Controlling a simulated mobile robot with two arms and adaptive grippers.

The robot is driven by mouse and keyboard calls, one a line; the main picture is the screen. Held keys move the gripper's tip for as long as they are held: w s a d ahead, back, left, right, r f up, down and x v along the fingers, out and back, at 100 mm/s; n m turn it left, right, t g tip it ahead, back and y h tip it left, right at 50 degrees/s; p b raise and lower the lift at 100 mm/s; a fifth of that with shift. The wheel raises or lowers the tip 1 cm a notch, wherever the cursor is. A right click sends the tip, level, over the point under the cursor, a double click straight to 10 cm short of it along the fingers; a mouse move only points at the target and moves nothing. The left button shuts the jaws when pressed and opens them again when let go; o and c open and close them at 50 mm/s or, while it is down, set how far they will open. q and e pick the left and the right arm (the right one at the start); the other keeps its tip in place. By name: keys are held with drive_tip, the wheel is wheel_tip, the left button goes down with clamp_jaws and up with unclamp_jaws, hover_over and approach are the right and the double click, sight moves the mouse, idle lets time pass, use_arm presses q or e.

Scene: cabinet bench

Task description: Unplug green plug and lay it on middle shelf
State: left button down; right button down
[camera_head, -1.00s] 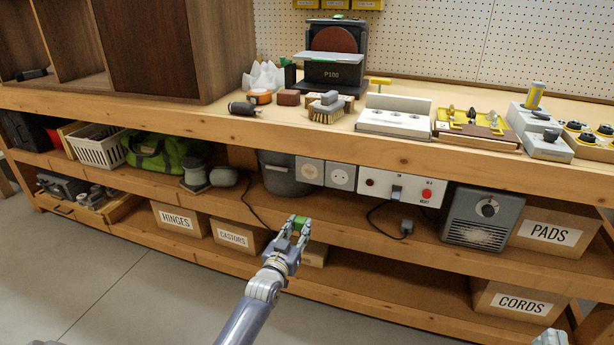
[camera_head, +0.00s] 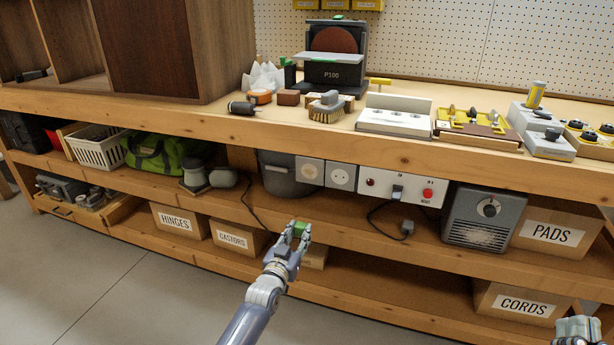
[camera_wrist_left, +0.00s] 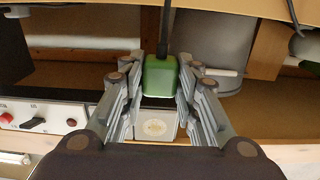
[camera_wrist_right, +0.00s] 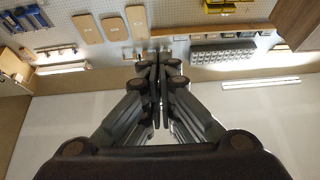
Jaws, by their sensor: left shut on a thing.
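My left gripper (camera_head: 297,233) is shut on the green plug (camera_head: 301,229) in front of the middle shelf (camera_head: 345,210). The left wrist view shows the green plug (camera_wrist_left: 160,77) between both fingers, with a dark cord running from its end. A pale socket plate (camera_wrist_left: 156,126) lies behind it in that view. In the head view two socket plates, the left one (camera_head: 310,172) and the right one (camera_head: 342,176), stand above and apart from the plug. My right gripper (camera_head: 577,329) is at the bottom right corner, empty; its fingers (camera_wrist_right: 160,65) are together.
The shelf is bare below the sockets. Boxes stand on the shelf below, including CASTORS (camera_head: 235,238).

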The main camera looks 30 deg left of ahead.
drive_tip(key=shift+s+d+r+t+b, duration=0.1)
drive_tip(key=shift+s+r+t+b, duration=0.05)
drive_tip(key=shift+s+r+t, duration=0.45)
drive_tip(key=shift+s+r+t+b, duration=0.15)
drive_tip(key=shift+s+r+t, duration=0.25)
drive_tip(key=shift+r, duration=0.35)
drive_tip(key=shift+r, duration=0.1)
